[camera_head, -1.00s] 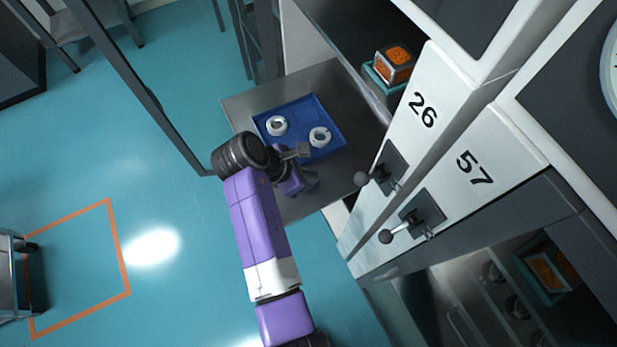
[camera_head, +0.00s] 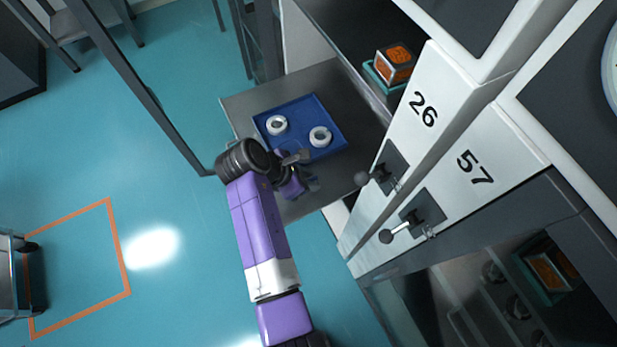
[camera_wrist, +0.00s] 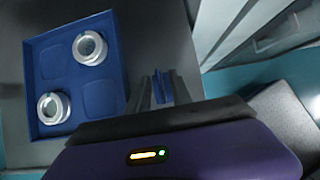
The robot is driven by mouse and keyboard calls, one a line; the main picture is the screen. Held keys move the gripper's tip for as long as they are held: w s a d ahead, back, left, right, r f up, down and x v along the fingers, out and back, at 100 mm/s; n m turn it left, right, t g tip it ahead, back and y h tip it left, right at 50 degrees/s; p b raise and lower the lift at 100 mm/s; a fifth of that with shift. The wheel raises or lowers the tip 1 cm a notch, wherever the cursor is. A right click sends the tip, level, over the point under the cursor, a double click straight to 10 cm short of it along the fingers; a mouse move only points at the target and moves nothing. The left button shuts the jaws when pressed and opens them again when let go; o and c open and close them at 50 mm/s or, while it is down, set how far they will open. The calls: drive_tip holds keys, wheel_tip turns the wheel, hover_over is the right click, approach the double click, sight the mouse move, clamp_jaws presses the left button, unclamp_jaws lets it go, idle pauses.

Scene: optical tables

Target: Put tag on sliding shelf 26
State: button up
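The sliding shelf 26 (camera_head: 345,88) is a grey metal plate pulled out beside the white panel marked 26 (camera_head: 422,110). My gripper (camera_head: 312,183) is over the shelf's near part, beside the blue tray. In the wrist view my gripper (camera_wrist: 162,90) points at the grey surface, its fingers close together around a thin blue piece, which appears to be the tag (camera_wrist: 160,88). The fingers look shut on it. Whether the piece touches the shelf cannot be told. In the head view, my wrist partly covers this area.
A blue tray (camera_head: 298,107) with two white rings (camera_head: 277,125) (camera_head: 320,137) lies on the shelf. An orange-and-grey cube (camera_head: 396,64) sits further in. Handles stick out from panels 26 (camera_head: 383,172) and 57 (camera_head: 420,218). A dark post (camera_head: 140,90) stands left.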

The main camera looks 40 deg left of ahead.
drive_tip(key=v, duration=1.2)
drive_tip(key=shift+s, duration=0.1)
